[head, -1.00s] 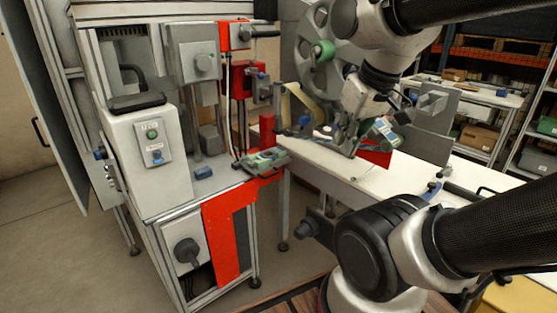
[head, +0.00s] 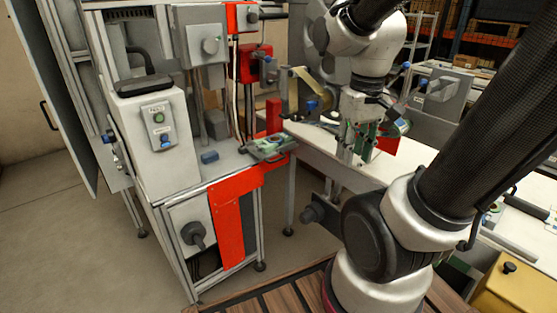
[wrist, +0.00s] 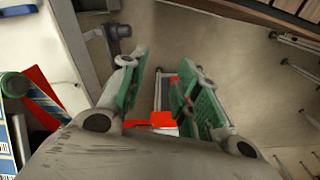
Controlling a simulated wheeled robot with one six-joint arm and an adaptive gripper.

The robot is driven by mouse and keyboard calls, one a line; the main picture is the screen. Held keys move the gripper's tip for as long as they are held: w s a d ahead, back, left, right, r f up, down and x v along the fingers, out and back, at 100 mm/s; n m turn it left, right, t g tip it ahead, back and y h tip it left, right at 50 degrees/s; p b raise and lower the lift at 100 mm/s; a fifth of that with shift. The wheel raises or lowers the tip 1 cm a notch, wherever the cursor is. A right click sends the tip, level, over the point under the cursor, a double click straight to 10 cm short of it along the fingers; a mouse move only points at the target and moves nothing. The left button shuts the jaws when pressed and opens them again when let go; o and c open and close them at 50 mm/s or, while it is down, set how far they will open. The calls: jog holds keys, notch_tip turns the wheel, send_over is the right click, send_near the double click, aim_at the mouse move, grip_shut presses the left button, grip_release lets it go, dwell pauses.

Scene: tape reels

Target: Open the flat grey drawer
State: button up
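A small flat grey unit (head: 268,148) with a dark handle on its front sticks out at the right edge of the machine's worktop, above the red panel. It looks like the flat grey drawer, but how far it stands out of its housing is hard to tell. My gripper (head: 358,150) points down over the white bench, to the right of this unit and apart from it. In the wrist view my gripper (wrist: 163,82) shows two green-padded fingers spread apart with nothing between them. The drawer cannot be made out in the wrist view.
A red panel (head: 234,225) hangs on the machine's front below the worktop. A reel of tan tape (head: 313,88) stands behind the drawer. Floor shows between machine and bench.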

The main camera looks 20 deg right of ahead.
jog(key=w+d+f+g, duration=0.2)
jog(key=w+d+f, duration=0.2)
jog(key=f, duration=0.6)
jog(key=m+t+y, duration=0.4)
jog(key=m+t, duration=1)
jog(key=t, duration=0.3)
send_near(278, 160)
jog(key=w, duration=0.3)
jog(key=x, duration=0.7)
jog(key=shift+w+a+f, duration=0.2)
jog(key=shift+a+f, duration=0.15)
jog(key=shift+f, duration=0.1)
grip_shut()
